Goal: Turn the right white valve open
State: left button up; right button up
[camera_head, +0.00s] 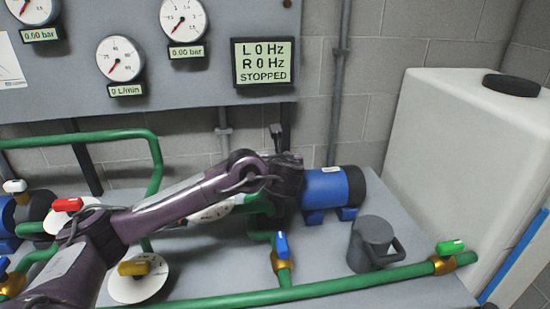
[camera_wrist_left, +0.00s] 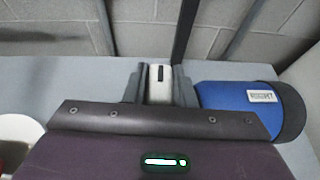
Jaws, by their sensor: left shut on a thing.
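The right white valve handle (camera_wrist_left: 160,88) shows in the left wrist view between the two grey fingers of my left gripper (camera_wrist_left: 160,84). The fingers are shut on it, one on each side. In the head view my left gripper (camera_head: 288,165) is at the left end of the right blue motor (camera_head: 327,189). It hides the white handle and its valve body there, so I cannot tell the handle's angle to the pipe. Another white valve handle (camera_head: 14,186) stands at the far left. My right gripper is not in view.
A red handle (camera_head: 67,205), a yellow handle (camera_head: 133,268), a blue handle (camera_head: 282,245) and a green handle (camera_head: 450,247) sit along the green pipes. A grey jug (camera_head: 370,240) stands right of the gripper. The display (camera_head: 264,62) reads L 0 Hz, R 0 Hz, STOPPED.

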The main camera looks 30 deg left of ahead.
pick_arm(q)
jog(key=shift+r+n+y, duration=0.1)
jog(key=shift+n+y, duration=0.4)
jog(key=shift+y, duration=0.1)
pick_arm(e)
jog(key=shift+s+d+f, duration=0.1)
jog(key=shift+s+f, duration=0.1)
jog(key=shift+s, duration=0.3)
pick_arm(q)
jog(key=o, duration=1)
jog(key=shift+s+d+g+p, duration=0.2)
jog(key=shift+g+p, duration=0.1)
jog(key=p+v, duration=0.2)
jog(key=v, duration=0.5)
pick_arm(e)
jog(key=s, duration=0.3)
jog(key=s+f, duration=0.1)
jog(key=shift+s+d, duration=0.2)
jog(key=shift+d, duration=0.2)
